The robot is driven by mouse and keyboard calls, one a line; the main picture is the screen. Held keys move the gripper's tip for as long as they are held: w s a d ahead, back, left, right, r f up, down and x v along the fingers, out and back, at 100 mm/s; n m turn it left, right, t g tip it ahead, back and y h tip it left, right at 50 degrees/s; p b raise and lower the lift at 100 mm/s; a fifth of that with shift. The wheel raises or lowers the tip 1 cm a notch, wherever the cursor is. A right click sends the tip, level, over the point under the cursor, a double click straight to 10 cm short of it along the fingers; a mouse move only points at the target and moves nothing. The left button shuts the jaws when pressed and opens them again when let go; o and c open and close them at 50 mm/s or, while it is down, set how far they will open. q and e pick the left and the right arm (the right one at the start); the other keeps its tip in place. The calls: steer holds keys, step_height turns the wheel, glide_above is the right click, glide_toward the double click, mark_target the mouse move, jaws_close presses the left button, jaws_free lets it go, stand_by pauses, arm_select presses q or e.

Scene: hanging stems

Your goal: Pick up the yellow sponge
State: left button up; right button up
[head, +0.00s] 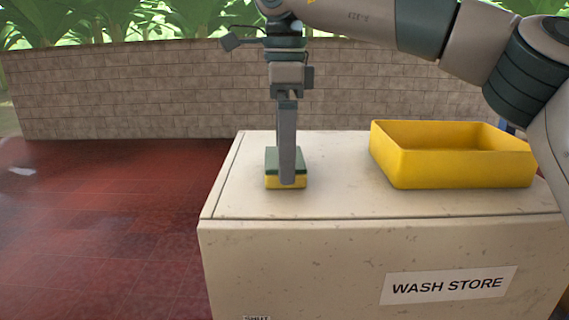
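The yellow sponge (272,181) has a dark green upper layer and sits on the left part of the pale WASH STORE cabinet top (330,200). My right gripper (287,176) comes down from above, pointing straight down at the sponge. One grey finger stands in front of the sponge's near face and hides its middle. The other finger is hidden behind, so I cannot tell whether the sponge is gripped. The sponge appears to rest on the cabinet top. My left gripper is not in view.
A yellow open bin (450,170) stands on the right part of the cabinet top. A WASH STORE label (448,286) is on the cabinet front. A block wall (130,90) runs behind, and red tiled floor (100,230) lies to the left. The top between sponge and bin is clear.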

stand_by(0.3)
steer(key=c, duration=0.9)
steer(key=shift+r, duration=0.15)
